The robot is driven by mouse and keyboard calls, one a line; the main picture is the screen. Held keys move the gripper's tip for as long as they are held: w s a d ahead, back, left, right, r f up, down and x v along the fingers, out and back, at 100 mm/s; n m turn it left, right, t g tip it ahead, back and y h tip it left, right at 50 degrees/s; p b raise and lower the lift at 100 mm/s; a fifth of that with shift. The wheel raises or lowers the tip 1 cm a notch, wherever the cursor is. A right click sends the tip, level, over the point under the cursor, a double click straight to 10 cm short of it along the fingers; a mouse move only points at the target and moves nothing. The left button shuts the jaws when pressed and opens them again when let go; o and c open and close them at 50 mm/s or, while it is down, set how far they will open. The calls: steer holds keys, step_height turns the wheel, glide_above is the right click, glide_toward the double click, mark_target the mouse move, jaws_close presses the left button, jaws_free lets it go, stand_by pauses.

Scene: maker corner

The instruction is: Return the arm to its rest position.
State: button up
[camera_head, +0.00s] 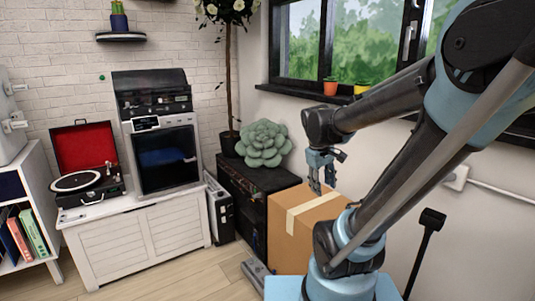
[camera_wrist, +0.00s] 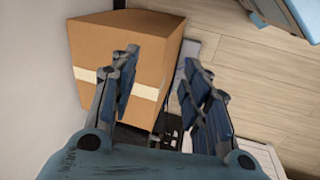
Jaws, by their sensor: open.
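My gripper (camera_head: 322,174) hangs from my raised arm on the right side of the head view, fingers pointing down. It appears above and in front of a taped cardboard box. In the wrist view my gripper (camera_wrist: 160,95) has its two fingers spread apart with nothing between them. The cardboard box (camera_wrist: 130,45) lies beyond the left finger there, partly hidden by it. My arm's blue and black links fill the right of the head view.
The cardboard box (camera_head: 295,242) stands by a black chest (camera_head: 245,190) with a green succulent (camera_head: 263,144). A white cabinet (camera_head: 140,238) carries a turntable (camera_head: 88,182) and a dark-fronted machine (camera_head: 163,150). Wooden floor (camera_wrist: 270,75) shows clear.

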steer(key=s+f+m+y, duration=0.2)
steer(key=s+f+m, duration=0.3)
steer(key=s, duration=0.6)
steer(key=shift+s+f+m, duration=0.3)
steer(key=shift+s+f, duration=0.05)
steer(key=shift+f, duration=0.55)
steer(key=shift+a, duration=0.1)
steer(key=shift+w+f, duration=0.2)
steer(key=shift+w, duration=0.25)
steer(key=shift+c, duration=0.3)
steer(key=c, duration=0.4)
